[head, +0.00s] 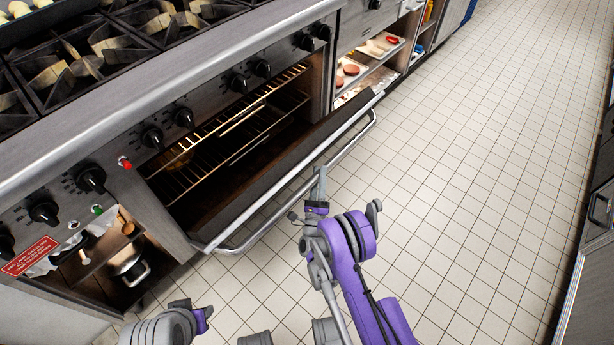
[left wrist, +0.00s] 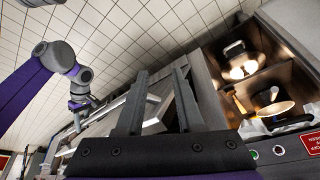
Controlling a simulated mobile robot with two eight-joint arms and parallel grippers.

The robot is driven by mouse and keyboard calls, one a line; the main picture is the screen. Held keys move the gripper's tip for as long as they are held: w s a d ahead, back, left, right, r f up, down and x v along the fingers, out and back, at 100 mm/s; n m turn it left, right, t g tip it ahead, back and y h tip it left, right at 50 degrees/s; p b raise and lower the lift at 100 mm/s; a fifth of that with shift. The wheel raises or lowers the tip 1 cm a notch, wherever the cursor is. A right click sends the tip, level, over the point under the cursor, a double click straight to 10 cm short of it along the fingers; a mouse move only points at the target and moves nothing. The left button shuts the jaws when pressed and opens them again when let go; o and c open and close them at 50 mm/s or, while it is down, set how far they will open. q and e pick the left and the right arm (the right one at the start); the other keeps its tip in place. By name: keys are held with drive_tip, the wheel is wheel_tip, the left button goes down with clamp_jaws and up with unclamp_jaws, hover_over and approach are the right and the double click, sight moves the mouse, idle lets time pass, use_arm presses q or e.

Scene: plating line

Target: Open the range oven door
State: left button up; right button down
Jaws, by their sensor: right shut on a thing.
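The range oven door (head: 285,170) is tilted partway down from the oven, and the oven cavity (head: 225,150) with its wire racks shows behind it. A metal bar handle (head: 352,146) runs along the door's outer top edge. My right gripper (head: 320,182) is shut on this handle near its middle. In the left wrist view, my left gripper (left wrist: 158,105) has its two fingers apart with nothing between them. The left arm shows only in part at the bottom of the head view, and its fingers are hidden there. The door edge and handle (left wrist: 130,105) show behind the left fingers.
Black knobs (head: 152,137) line the range front below the burners (head: 85,60). An open shelf with pots (head: 130,265) is left of the oven. Shelves with trays (head: 370,62) are beyond it. The tiled floor (head: 470,130) is clear to the right.

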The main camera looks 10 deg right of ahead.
use_arm(q)
drive_tip(key=shift+w, duration=0.1)
drive_tip(key=c, duration=0.5)
drive_tip(key=w+d+r+n+g, duration=0.2)
drive_tip(key=w+r, duration=0.8)
drive_tip(key=w, duration=0.5)
drive_tip(key=shift+d+n+g+h, duration=0.3)
drive_tip(key=shift+d+n+g, duration=0.1)
drive_tip(key=shift+d+n, duration=0.3)
drive_tip(key=w+d+r+n+g, duration=0.2)
drive_tip(key=w+d, duration=0.1)
drive_tip(key=w, duration=0.4)
drive_tip(key=w+d+r+n+g, duration=0.1)
drive_tip(key=w+d+n, duration=0.1)
drive_tip(key=w, duration=0.4)
hover_over(246, 210)
drive_tip(key=w+a, duration=0.2)
drive_tip(key=w, duration=0.1)
wheel_tip(246, 210, down, 10)
drive_tip(key=shift+a+r, duration=0.15)
drive_tip(key=shift+s+d+f, duration=0.6)
drive_tip(key=shift+s+f, duration=0.15)
drive_tip(key=shift+s, duration=0.1)
drive_tip(key=shift+s+d+f, duration=0.35)
drive_tip(key=shift+s+f, duration=0.05)
drive_tip(key=shift+s, duration=0.05)
